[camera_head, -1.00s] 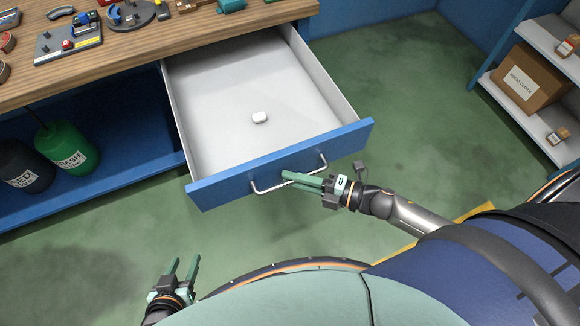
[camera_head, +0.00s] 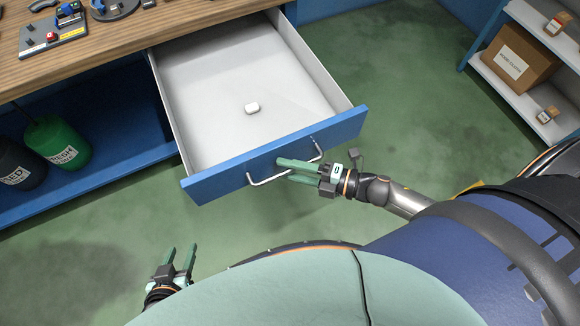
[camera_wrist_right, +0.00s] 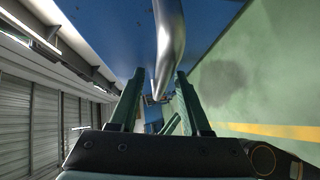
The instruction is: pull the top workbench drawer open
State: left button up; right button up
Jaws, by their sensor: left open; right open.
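The top workbench drawer (camera_head: 185,190) is pulled well out of the workbench, with its blue front and white inside showing. The silver bar handle (camera_head: 268,181) runs across the drawer front. My right gripper (camera_head: 279,170) is open, with its green fingers on either side of the handle bar. In the right wrist view the handle (camera_wrist_right: 170,50) passes between the open fingertips (camera_wrist_right: 158,78). My left gripper (camera_head: 180,252) is open and empty, low at the left, away from the drawer.
The wooden workbench top (camera_head: 120,50) holds several tools and parts. A green canister (camera_head: 57,143) and a dark canister (camera_head: 20,163) stand on the lower shelf. A shelf with a cardboard box (camera_head: 515,60) is at the far right. The green floor around the drawer is clear.

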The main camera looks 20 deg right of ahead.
dwell(0.3)
jog(key=v, duration=1.2)
jog(key=shift+d, duration=0.2)
jog(key=shift+s, duration=0.1)
